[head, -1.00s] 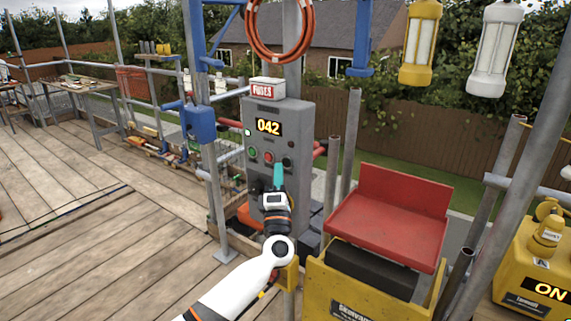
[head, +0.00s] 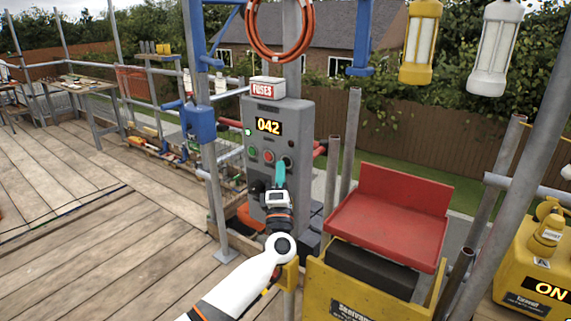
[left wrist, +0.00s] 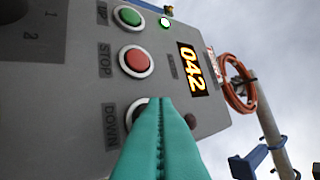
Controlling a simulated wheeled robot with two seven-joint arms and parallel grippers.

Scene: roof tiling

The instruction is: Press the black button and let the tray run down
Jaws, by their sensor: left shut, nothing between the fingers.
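The grey control box (head: 300,118) stands on a post and its display reads 042. The black button (head: 288,161) sits right of the red one. In the left wrist view the black button (left wrist: 136,113) is beside the word DOWN, partly hidden behind my fingers. My left gripper (head: 280,166) is shut and empty, its teal fingertips just in front of or at the black button; I cannot tell if they touch. The fingers also show in the left wrist view (left wrist: 161,101). A red tray (head: 390,222) rests over a black block above a yellow housing. My right gripper is out of view.
The red STOP button (left wrist: 136,61) and the green UP button (left wrist: 128,16) are close to the fingers. Scaffold poles (head: 350,145) stand between the control box and the tray. Wooden decking (head: 90,240) lies open at left.

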